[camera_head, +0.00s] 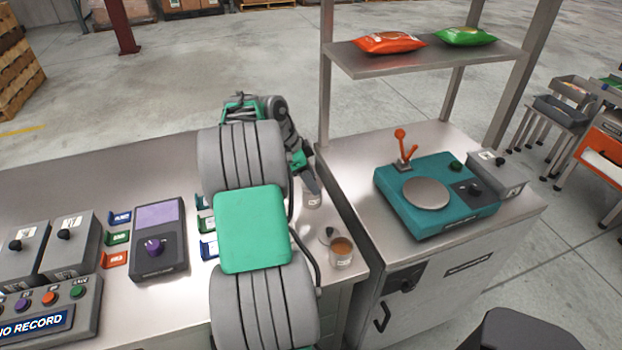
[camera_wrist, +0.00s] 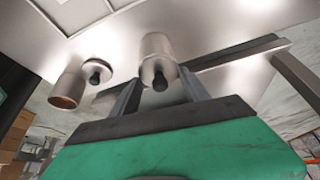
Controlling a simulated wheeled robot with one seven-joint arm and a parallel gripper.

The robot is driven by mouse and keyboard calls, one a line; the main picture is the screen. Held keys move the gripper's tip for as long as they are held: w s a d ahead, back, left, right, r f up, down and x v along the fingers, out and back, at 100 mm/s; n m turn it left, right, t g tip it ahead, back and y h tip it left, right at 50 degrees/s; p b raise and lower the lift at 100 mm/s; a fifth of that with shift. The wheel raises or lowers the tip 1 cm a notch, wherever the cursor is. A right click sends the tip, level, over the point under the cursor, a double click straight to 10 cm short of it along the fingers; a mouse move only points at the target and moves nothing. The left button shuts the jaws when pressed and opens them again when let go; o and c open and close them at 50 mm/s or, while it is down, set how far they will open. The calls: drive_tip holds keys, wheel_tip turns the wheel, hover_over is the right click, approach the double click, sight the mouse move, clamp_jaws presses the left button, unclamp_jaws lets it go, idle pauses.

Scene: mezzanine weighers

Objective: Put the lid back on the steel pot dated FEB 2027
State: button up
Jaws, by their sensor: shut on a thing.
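A small steel pot with its lid on stands near the bench's right end, partly behind my arm in the head view (camera_head: 313,201). In the wrist view this lidded pot (camera_wrist: 156,46) shows a black knob towards me. My gripper (camera_wrist: 159,77) has its fingers on either side of the pot's lid end; whether they press the lid rim or the pot wall is unclear. An open steel pot (camera_head: 342,261) with brown contents stands nearer the bench edge, also in the wrist view (camera_wrist: 70,88). A loose lid (camera_head: 327,237) with a black knob lies beside it. No date is readable.
A teal scale (camera_head: 440,212) with an orange lever stands on the separate steel cabinet at right. A purple-topped device (camera_head: 159,240), coloured tags and grey boxes occupy the bench left of my arm. A shelf (camera_head: 425,60) with two packets rises behind the scale.

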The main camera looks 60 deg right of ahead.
drive_tip(key=o, duration=1.4)
drive_tip(key=shift+o, duration=0.5)
drive_tip(key=o, duration=0.4)
drive_tip(key=shift+r+p, duration=2.8)
drive_tip(key=shift+r, duration=0.75)
drive_tip(key=shift+c, duration=0.3)
